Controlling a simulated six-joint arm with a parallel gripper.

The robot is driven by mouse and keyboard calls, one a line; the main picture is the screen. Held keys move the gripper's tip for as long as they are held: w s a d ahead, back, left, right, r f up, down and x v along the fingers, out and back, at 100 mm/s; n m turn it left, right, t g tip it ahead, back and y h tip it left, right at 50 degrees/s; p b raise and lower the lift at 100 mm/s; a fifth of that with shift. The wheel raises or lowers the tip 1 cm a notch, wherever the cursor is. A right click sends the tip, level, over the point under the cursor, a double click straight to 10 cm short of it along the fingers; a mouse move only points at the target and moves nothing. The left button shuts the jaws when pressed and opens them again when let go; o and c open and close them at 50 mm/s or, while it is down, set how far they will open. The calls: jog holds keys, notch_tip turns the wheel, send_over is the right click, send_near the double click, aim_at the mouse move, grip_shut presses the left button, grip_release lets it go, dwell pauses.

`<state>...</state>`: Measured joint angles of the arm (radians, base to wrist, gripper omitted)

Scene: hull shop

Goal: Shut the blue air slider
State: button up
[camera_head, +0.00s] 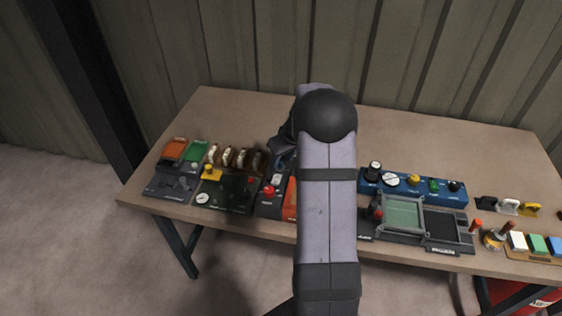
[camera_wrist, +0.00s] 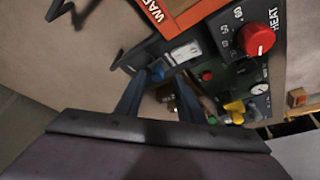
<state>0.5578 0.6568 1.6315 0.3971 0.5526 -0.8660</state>
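My gripper (camera_wrist: 162,79) is open in the wrist view, its two fingers apart and pointing at the edge of a dark panel. A small blue knob (camera_wrist: 157,72), which looks like the air slider's handle, lies between the fingertips, closer to the left finger. I cannot tell whether a finger touches it. The slider's track and label are not readable.
A white switch (camera_wrist: 183,53) and a red heat knob (camera_wrist: 258,39) are close by, with an orange panel (camera_wrist: 172,13) alongside. In the head view, a gauge panel (camera_head: 226,194) stands left and a blue knob box (camera_head: 412,188) right. The table's back (camera_head: 430,137) is clear.

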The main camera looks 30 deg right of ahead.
jog(key=shift+b+v, duration=0.65)
jog(key=shift+v, duration=2)
jog(key=shift+g+y, duration=0.3)
jog(key=shift+g, duration=0.3)
jog(key=s+a, duration=0.1)
jog(key=a, duration=0.2)
jog(key=s+a, duration=0.1)
jog(key=a, duration=0.2)
jog(key=s+a, duration=0.2)
jog(key=a, duration=0.1)
jog(key=shift+a, duration=0.3)
jog(key=s+a+f+g, duration=0.2)
jog(key=s+a, duration=0.5)
jog(key=s, duration=0.3)
jog(key=s+a+f+g, duration=0.1)
jog(key=s+a, duration=0.7)
jog(key=s, duration=0.3)
notch_tip(320, 180, down, 38)
jog(key=b, duration=3.7)
jog(key=shift+w+d+r, duration=0.15)
jog(key=shift+w+r, duration=0.05)
jog(key=shift+r, duration=0.05)
jog(key=shift+r, duration=0.15)
